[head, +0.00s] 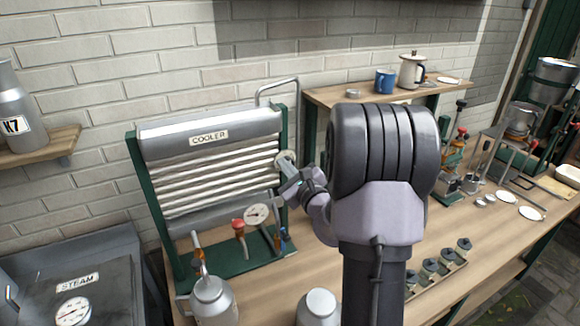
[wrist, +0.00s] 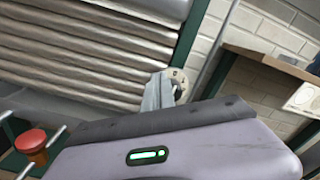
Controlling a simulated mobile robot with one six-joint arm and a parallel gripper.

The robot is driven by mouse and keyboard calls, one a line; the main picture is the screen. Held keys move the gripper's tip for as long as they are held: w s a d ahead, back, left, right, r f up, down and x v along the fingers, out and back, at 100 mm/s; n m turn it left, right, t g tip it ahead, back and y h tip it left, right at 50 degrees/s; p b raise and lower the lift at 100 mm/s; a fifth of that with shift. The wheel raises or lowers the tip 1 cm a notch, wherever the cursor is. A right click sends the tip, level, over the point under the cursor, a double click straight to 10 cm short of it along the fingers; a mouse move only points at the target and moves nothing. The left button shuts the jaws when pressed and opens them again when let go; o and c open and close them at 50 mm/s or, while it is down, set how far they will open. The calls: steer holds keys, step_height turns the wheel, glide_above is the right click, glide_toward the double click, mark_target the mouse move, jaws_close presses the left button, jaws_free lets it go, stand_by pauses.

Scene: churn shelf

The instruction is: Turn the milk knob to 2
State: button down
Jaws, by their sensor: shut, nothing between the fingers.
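The cooler (head: 208,136) is a ribbed metal panel in a green frame. A small pale round dial (head: 285,157) sits on its right post and also shows in the wrist view (wrist: 180,77). No "milk" label is readable, so I cannot confirm that this dial is the milk knob. My gripper (head: 287,172) is shut and empty at the dial, its fingertips overlapping the dial's lower left. In the wrist view the grey fingers (wrist: 157,93) hide part of the dial's face. I cannot tell its setting or whether the fingers touch it.
Metal churns (head: 213,302) are in front. A raised shelf (head: 325,97) with a blue mug (head: 385,81) is behind my arm.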

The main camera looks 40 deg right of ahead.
steer(key=shift+d+r, duration=0.1)
steer(key=shift+d, duration=0.1)
steer(key=shift+s+d+r+b, duration=0.15)
steer(key=shift+d+r, duration=0.05)
steer(key=shift+d, duration=0.25)
steer(key=shift+s+d+r+b, duration=0.15)
steer(key=shift+d+r, duration=0.05)
steer(key=shift+d, duration=0.2)
steer(key=shift+r, duration=0.35)
steer(key=shift+s+r, duration=0.1)
steer(key=b+v, duration=0.1)
steer(key=v, duration=0.4)
steer(key=shift+s+a+b, duration=0.1)
steer(key=shift+s+b, duration=0.2)
steer(key=shift+s, duration=0.1)
